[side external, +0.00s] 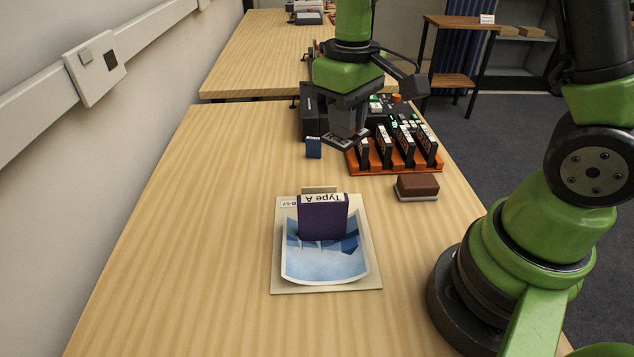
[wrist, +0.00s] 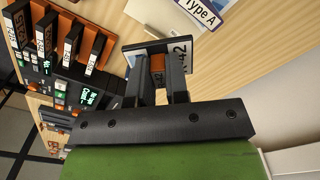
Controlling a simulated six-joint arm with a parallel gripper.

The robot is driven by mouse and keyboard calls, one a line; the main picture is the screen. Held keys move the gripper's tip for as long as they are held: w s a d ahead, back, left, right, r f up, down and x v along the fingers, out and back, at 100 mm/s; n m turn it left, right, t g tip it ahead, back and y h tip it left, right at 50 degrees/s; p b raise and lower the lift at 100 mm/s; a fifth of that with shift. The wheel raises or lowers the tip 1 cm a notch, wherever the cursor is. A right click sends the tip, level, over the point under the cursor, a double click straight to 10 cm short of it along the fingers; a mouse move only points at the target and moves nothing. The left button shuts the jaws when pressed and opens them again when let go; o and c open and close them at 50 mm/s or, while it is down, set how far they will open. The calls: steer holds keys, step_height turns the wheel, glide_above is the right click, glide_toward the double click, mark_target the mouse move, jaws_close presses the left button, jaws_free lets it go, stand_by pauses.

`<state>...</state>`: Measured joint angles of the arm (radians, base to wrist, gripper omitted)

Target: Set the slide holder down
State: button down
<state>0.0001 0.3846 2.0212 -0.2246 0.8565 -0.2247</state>
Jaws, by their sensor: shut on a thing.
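My gripper (wrist: 166,85) is shut on the slide holder (wrist: 155,50), a dark piece with a white label ending in "42" and an orange part between the fingers. In the side external view my gripper (side external: 340,142) is low over the table, left of the orange rack. A small dark blue face (side external: 313,148) beside the fingertips looks like the held slide holder. The fingers hide much of it, and I cannot tell whether it touches the table.
The orange rack (side external: 395,168) carries several dark labelled holders. A brown block (side external: 417,184) lies in front of it. A purple "Type A" box (side external: 322,220) stands on a pale board (side external: 300,285) with a curled blue print. The table's left side is clear.

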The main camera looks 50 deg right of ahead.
steer(key=s+a+f+n, duration=0.1)
steer(key=a+f+n, duration=0.25)
steer(key=a, duration=0.55)
steer(key=n, duration=0.6)
glide_above(296, 317)
steer(key=shift+m, duration=0.25)
step_height(296, 317, down, 9)
steer(key=shift+r, duration=0.1)
steer(key=shift+f, duration=2.45)
steer(key=shift+f, duration=0.15)
steer(key=c, duration=1.1)
jaws_free()
